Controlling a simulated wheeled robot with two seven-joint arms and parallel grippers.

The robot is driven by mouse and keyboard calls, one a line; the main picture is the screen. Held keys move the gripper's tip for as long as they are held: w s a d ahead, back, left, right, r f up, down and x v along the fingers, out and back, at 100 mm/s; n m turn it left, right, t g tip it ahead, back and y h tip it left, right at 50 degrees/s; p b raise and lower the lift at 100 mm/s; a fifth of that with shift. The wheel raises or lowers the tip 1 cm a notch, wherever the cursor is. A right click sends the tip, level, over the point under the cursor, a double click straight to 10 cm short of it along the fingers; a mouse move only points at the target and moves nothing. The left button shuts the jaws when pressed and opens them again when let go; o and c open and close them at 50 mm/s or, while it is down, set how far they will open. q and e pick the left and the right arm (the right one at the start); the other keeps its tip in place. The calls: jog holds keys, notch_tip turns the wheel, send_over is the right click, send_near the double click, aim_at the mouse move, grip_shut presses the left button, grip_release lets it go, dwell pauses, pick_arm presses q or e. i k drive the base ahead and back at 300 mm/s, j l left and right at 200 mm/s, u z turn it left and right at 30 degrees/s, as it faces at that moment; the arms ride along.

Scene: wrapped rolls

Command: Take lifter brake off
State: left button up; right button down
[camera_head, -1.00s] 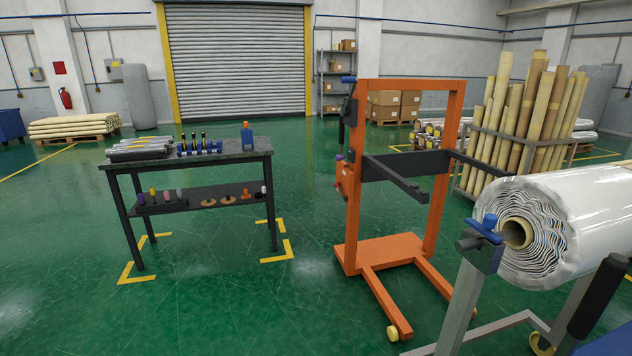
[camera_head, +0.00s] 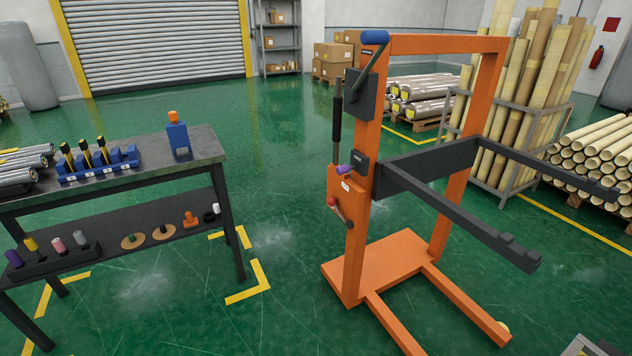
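The orange lifter (camera_head: 402,262) stands upright on the green floor, right of centre in the head view. Its black fork carriage (camera_head: 430,166) carries two arms that reach towards the right. On the left post are a black winch box with a blue-gripped crank (camera_head: 374,38), a black vertical handle (camera_head: 337,122) and a small purple part (camera_head: 345,171). Below them, a lever with a red knob (camera_head: 333,202) slants down to the right on the post's side. Which of these is the brake is not marked legibly.
A dark workbench (camera_head: 205,148) with tools and a lower shelf stands at the left. Green floor lies clear between bench and lifter. A rack of cardboard tubes (camera_head: 520,110) and a pallet of rolls (camera_head: 600,150) stand behind at the right.

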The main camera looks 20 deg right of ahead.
aim_at(332, 201)
jog(key=i+j+z, duration=0.1)
jog(key=i+z, duration=0.3)
jog(key=i+j+z, duration=0.3)
jog(key=i+z, duration=0.15)
jog(key=i+j+z, duration=0.4)
jog(key=i+j, duration=0.05)
jog(key=i, duration=0.1)
